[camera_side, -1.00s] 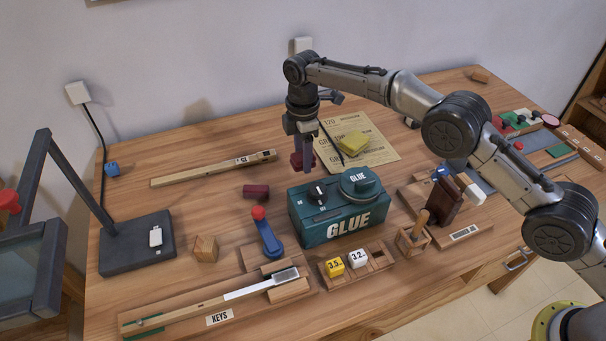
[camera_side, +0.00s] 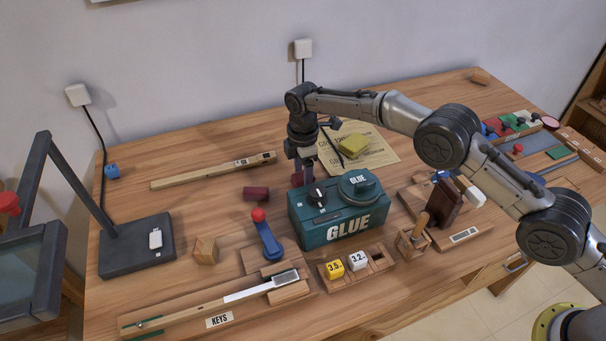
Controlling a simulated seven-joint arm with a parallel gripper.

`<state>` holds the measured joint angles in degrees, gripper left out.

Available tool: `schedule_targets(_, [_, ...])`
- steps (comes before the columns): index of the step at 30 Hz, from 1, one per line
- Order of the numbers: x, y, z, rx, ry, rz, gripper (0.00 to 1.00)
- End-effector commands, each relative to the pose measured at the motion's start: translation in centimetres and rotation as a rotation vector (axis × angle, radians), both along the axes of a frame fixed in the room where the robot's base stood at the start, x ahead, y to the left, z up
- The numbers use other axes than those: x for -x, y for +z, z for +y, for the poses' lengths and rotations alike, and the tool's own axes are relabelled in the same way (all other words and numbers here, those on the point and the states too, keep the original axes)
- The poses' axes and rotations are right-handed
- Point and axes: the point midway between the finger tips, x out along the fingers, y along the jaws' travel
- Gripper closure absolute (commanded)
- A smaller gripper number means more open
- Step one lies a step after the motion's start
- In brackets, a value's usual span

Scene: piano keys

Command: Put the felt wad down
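The dark red felt wad (camera_side: 297,180) is low at the table just behind the left end of the green glue box (camera_side: 335,224). My gripper (camera_side: 302,174) points straight down at the wad, with its fingers beside it. The glue box hides the fingertips and the lower part of the wad. Whether the fingers still press on the wad, and whether it touches the table, I cannot tell. A similar dark red block (camera_side: 256,193) lies on the table to the left, apart from the gripper.
A long wooden key stick (camera_side: 205,173) lies to the left behind. A yellow sponge-like block (camera_side: 353,146) rests on a paper sheet (camera_side: 385,152) at right. A blue lever with a red knob (camera_side: 266,236) stands in front. Bare table lies left of the dark red block.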

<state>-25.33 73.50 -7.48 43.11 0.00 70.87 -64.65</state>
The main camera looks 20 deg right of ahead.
Motion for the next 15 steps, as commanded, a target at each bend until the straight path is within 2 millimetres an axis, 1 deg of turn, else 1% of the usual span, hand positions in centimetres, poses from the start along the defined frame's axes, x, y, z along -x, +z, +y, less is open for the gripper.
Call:
schedule_targets(1, [0.00,0.00,0.00,0.000,0.000,0.000,0.25])
schedule_targets(2, [0.00,0.00,0.00,0.000,0.000,0.000,0.20])
schedule_targets(3, [0.00,0.00,0.00,0.000,0.000,0.000,0.17])
schedule_targets(11, [-0.01,0.07,0.00,0.000,0.000,0.000,0.17])
schedule_targets(15, [-0.08,0.97,0.04,-0.002,0.000,-0.003,0.17])
